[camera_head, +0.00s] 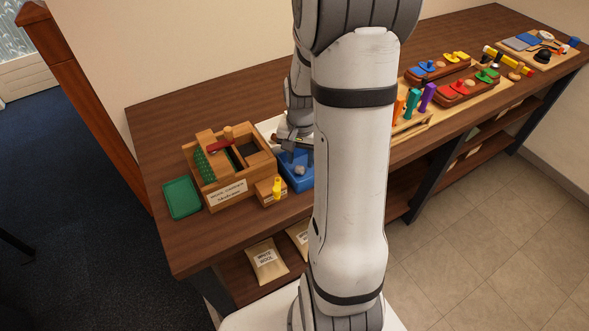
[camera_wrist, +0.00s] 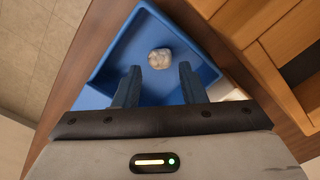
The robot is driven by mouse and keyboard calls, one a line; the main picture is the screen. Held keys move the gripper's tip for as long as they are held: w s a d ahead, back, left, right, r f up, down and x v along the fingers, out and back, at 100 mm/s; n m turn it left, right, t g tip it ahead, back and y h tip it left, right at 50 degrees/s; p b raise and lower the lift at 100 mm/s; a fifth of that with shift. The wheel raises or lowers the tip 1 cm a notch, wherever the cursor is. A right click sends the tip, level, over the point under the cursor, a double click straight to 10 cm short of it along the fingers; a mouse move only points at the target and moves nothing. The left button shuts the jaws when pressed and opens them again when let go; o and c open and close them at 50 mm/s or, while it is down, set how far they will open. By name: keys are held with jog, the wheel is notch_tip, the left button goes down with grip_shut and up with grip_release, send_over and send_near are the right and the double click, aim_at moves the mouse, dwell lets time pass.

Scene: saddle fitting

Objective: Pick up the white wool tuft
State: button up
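The white wool tuft (camera_wrist: 160,58) is a small round pale clump lying in the blue tray (camera_wrist: 105,75) in the wrist view. In the head view the tuft (camera_head: 300,170) shows as a small pale spot in the blue tray (camera_head: 293,183), partly hidden by my arm. My gripper (camera_wrist: 158,72) is open and empty. In the wrist view its two fingers reach over the tray, one on each side of the tuft's line, with the tuft just beyond the tips. In the head view the gripper is above the tray, mostly hidden by my arm.
A wooden box (camera_head: 213,180) with compartments stands left of the tray, with a small block holding a yellow piece (camera_head: 277,188) between them. A green tray (camera_head: 181,198) lies farther left. Red boards (camera_head: 467,88) and coloured handles (camera_head: 412,103) stand to the right.

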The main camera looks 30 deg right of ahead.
aim_at(300, 167)
notch_tip(300, 167, down, 3)
jog(key=shift+a+f, duration=0.1)
jog(key=shift+f, duration=0.1)
jog(key=c, duration=0.7)
